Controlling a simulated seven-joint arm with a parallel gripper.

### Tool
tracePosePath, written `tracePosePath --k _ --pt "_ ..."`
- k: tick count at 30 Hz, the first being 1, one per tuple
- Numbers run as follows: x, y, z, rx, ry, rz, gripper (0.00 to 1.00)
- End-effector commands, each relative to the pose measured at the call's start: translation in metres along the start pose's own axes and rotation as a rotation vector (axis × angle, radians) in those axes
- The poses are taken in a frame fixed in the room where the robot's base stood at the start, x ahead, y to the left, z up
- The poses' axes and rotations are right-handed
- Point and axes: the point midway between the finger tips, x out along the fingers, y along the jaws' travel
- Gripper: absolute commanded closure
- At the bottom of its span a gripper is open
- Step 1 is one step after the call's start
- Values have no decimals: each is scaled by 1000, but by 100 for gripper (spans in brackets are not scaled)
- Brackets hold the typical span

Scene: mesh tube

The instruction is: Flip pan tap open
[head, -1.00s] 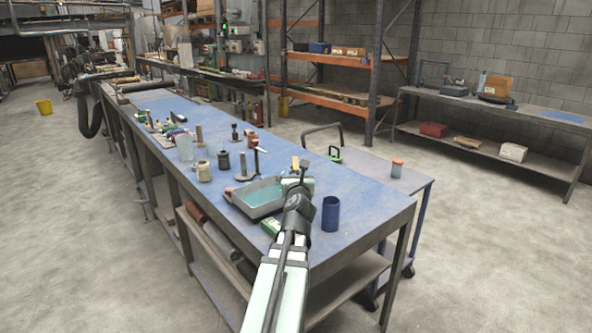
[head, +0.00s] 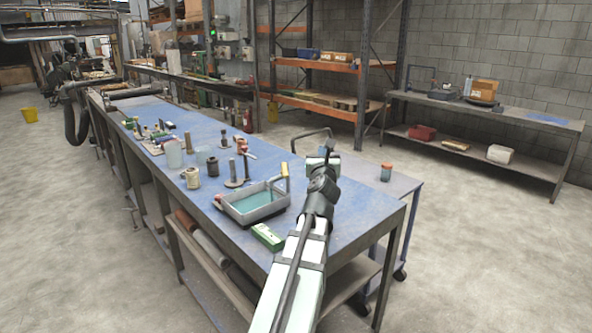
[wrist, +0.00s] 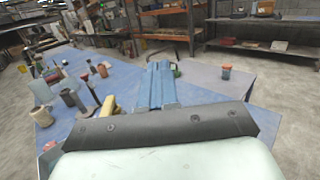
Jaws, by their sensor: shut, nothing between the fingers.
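A grey rectangular pan (head: 230,212) with teal liquid inside sits on the blue bench top. An upright tan tap handle (head: 285,170) stands at its far right corner. What looks like this tan handle (wrist: 107,106) shows left of my gripper in the wrist view. My gripper (head: 328,152) is above the bench, to the right of the pan and apart from the handle. Its blue fingers (wrist: 160,68) are together and empty in the wrist view. The lower body of the tap is too small to make out.
A green box (head: 267,237) lies in front of the pan. Several cups and tools, including a tan mug (head: 192,178) and a post on a base (head: 234,175), stand to its left.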

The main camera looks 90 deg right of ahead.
Motion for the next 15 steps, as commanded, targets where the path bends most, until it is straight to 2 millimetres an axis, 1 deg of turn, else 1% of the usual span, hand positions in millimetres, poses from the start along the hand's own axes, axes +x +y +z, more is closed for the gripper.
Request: tracePosePath --k 1,6,9,12,15 --pt "12 -13 13 -7 -11 -13 100" --pt "36 -40 44 -33 -22 -26 100" --pt "52 -52 59 -55 -4 -10 100" --pt "67 -60 70 -114 29 22 100" --pt "79 -63 77 -199 68 64 100"
